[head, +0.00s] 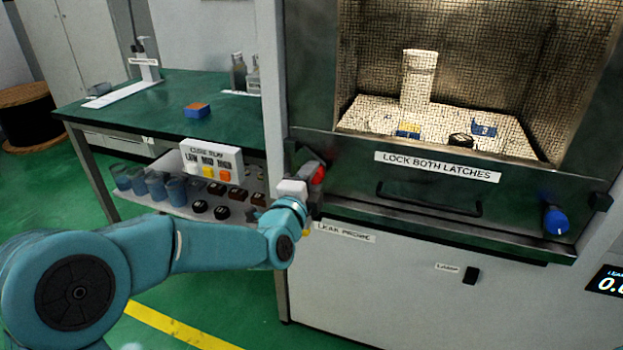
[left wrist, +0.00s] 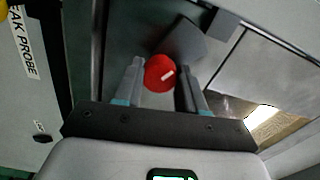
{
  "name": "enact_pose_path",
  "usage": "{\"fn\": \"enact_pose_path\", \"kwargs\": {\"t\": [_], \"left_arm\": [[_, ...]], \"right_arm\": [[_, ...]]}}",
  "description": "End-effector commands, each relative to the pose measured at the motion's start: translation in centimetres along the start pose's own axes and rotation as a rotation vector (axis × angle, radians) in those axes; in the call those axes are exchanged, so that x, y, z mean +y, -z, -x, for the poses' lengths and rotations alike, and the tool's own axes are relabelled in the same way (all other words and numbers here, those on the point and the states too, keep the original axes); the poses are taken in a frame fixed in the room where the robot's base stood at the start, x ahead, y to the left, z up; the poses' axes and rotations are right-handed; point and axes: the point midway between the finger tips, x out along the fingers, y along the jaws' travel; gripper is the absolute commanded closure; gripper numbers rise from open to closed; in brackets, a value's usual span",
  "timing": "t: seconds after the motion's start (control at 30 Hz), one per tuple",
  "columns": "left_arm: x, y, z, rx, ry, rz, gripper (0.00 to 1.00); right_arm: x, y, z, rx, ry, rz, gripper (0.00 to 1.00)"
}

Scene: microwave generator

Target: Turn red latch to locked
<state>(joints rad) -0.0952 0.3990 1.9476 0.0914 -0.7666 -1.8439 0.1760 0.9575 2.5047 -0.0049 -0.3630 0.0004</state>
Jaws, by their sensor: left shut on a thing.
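The red latch (head: 318,175) sits at the left end of the machine's green front panel. In the left wrist view, the red latch (left wrist: 160,72) is a round knob with a short white mark on its face, slanting. My left gripper (head: 308,182) is at the latch in the head view, partly covering it. In the left wrist view, the fingers of my left gripper (left wrist: 160,80) stand on either side of the knob and are shut on it. My right gripper is not in view.
A blue latch (head: 556,220) is at the panel's right end. A handle bar (head: 428,200) and a "LOCK BOTH LATCHES" label (head: 437,167) lie between the latches. A green table (head: 190,118) and a shelf with blue cups (head: 157,186) stand at left.

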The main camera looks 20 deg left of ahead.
Motion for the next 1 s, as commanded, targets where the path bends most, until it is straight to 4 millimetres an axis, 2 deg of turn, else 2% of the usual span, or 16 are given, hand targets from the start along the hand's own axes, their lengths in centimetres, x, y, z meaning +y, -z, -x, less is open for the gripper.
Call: {"fn": "enact_pose_path", "kwargs": {"t": [0.13, 0.17, 0.2, 0.23, 0.5, 0.63, 0.77, 1.0], "left_arm": [[0.1, 0.0, 0.0, 0.001, -0.003, -0.002, 0.91], [0.1, 0.0, 0.0, 0.001, -0.002, -0.002, 0.50], [0.1, 0.0, 0.0, 0.001, -0.002, -0.002, 0.37], [0.1, 0.0, 0.0, 0.001, -0.002, -0.002, 0.34], [0.0, 0.0, 0.1, 0.001, -0.001, 0.000, 0.34], [0.0, 0.0, 1.0, 0.001, -0.001, 0.000, 0.34], [-0.1, 0.0, 3.7, 0.001, 0.000, 0.000, 0.34], [-0.1, 0.0, 10.2, 0.001, 0.000, -0.001, 0.34]], "right_arm": [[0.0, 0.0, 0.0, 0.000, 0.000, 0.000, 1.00], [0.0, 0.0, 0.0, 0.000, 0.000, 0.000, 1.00], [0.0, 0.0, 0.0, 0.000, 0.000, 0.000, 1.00], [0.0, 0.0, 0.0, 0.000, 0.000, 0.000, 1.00], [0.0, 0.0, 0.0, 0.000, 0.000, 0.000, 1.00], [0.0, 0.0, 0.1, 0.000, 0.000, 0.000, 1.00], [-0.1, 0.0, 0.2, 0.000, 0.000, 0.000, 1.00], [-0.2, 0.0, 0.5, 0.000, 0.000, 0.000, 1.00]]}}
